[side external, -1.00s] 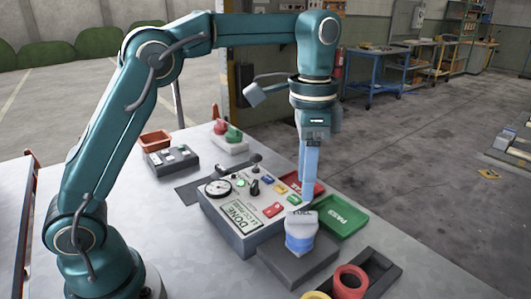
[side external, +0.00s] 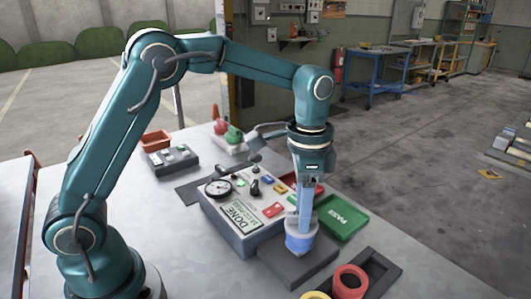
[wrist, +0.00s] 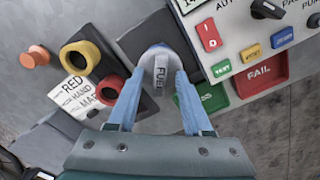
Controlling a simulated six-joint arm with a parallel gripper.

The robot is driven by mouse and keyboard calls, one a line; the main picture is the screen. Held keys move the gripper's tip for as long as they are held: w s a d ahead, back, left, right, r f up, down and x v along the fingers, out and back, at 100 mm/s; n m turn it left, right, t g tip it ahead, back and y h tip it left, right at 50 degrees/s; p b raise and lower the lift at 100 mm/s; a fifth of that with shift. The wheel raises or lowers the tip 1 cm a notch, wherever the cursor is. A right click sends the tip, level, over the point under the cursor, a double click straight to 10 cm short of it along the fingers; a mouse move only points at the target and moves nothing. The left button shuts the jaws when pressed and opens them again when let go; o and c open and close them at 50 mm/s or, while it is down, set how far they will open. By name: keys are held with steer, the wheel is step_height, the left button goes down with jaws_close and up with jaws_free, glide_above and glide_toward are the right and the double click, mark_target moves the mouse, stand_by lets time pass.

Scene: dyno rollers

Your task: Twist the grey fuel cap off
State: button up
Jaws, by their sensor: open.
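The grey fuel cap (wrist: 160,66) shows in the wrist view with lettering on its raised grip. In the side view it sits on top of a blue-and-white neck (side external: 299,243), which stands on a dark grey block (side external: 282,262). My gripper (wrist: 160,76) points down over the cap, with one blue finger on each side of its grip. The fingers are open; I cannot tell whether either one touches the cap. In the side view my gripper (side external: 303,224) is low at the cap and hides part of it.
A green PASS tray (side external: 342,218) and a red FAIL tray (wrist: 264,77) lie close by. A red ring (wrist: 111,87) and a yellow ring (wrist: 68,58) are at a dark holder in front.

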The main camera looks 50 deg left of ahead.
jaws_close()
steer(key=n, duration=1.1)
steer(key=shift+n, duration=0.4)
steer(key=shift+r, duration=2.85)
steer(key=shift+r, duration=0.15)
